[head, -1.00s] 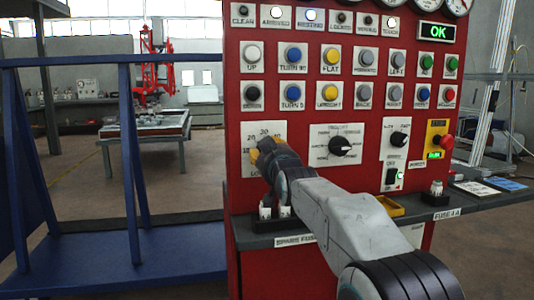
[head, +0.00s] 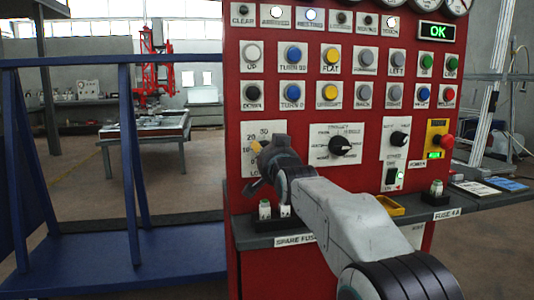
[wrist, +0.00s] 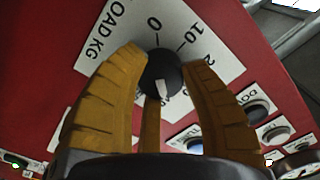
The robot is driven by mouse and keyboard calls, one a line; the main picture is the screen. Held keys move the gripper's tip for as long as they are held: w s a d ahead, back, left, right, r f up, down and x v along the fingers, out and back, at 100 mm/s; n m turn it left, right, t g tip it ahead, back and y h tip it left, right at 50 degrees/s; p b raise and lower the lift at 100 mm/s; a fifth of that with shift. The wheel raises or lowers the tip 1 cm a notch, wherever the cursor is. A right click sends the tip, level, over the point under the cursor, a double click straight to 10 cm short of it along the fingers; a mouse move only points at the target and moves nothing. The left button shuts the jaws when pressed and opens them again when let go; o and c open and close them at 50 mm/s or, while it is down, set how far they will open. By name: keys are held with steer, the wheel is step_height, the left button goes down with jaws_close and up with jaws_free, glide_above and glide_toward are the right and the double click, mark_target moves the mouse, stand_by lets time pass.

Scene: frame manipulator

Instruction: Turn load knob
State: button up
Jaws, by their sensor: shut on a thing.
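The load knob (wrist: 163,72) is a round black knob with a white pointer mark, on a white LOAD KG scale plate (wrist: 112,32). My gripper (wrist: 161,60) has its yellow fingers on both sides of the knob and is shut on it. In the wrist view the white mark points down the picture; the number it faces is hidden by the fingers. The 0 and 10 marks show above the knob. In the head view my gripper (head: 256,150) is at the panel's left side and covers the knob; part of the scale plate (head: 249,131) shows around it.
The red panel (head: 234,100) carries rows of buttons above. A second black knob (head: 346,146) is just right of my gripper. A grey shelf (head: 248,241) with fuses runs below. A blue railing frame (head: 128,150) stands at left.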

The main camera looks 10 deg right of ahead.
steer(key=m, duration=0.4)
steer(key=shift+f, duration=0.15)
steer(key=shift+a+m, duration=0.1)
steer(key=shift+m, duration=1.7)
steer(key=o, duration=0.9)
steer(key=shift+w+a, duration=0.1)
steer(key=o, duration=0.3)
steer(key=shift+s, duration=6.05)
